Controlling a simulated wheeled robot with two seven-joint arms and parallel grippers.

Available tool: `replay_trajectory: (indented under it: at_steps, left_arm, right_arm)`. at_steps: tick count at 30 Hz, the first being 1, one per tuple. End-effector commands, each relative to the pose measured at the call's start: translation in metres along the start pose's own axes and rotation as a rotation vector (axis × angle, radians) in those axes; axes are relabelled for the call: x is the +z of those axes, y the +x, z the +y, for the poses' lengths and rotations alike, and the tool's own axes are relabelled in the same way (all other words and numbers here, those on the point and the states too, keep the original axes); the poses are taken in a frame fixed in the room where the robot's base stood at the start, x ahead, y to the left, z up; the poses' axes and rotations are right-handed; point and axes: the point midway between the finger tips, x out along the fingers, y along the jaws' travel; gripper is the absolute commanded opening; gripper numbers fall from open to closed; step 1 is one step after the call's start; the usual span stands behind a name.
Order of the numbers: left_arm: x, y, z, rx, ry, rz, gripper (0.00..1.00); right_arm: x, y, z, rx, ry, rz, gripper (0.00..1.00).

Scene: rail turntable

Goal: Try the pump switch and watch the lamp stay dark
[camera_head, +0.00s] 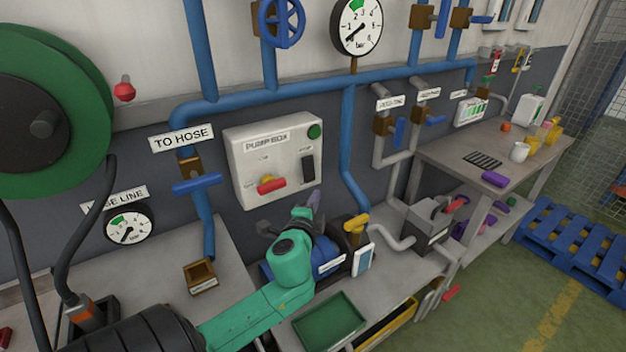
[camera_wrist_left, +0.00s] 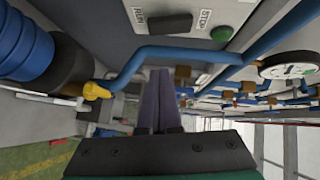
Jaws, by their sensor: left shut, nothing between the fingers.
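The grey pump box (camera_head: 247,187) is on the wall in the head view, with a PUMP BOX label. No glow shows on the green piece. The wrist view shows the black switch (camera_wrist_left: 170,22) and the green piece (camera_wrist_left: 221,33). My left gripper (camera_head: 315,198) is shut and empty, just below the box's lower right, with its fingers (camera_wrist_left: 160,75) apart from the switch. My right gripper is out of view.
Blue pipes (camera_head: 345,130) run above and right of the box. Below my gripper are a blue pump (camera_head: 335,258) and a yellow-handled valve (camera_head: 355,224). A green tray (camera_head: 325,322) lies in front. A workbench (camera_head: 455,150) stands at right, and a green reel (camera_head: 50,115) at left.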

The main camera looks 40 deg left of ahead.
Motion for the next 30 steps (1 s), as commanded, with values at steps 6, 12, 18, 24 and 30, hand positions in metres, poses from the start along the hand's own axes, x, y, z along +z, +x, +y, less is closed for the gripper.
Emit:
replay_trajectory:
  at_steps: [6,12,18,24,30]
  left_arm:
    - [0.000,0.049,-0.004,-0.002,0.001,-0.003,0.00]
    - [0.014,0.084,-0.002,0.001,0.003,-0.003,0.00]
    - [0.028,0.098,-0.001,0.000,0.000,0.000,0.00]
    - [0.028,0.098,0.000,0.000,-0.001,0.001,0.00]
    - [0.030,0.100,0.005,-0.010,0.008,0.001,0.00]
  right_arm:
    - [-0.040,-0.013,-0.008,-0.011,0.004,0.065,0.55]
    - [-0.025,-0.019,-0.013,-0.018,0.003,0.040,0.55]
    - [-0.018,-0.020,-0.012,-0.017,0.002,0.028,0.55]
    - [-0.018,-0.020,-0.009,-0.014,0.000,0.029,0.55]
    - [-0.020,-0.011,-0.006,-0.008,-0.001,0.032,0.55]
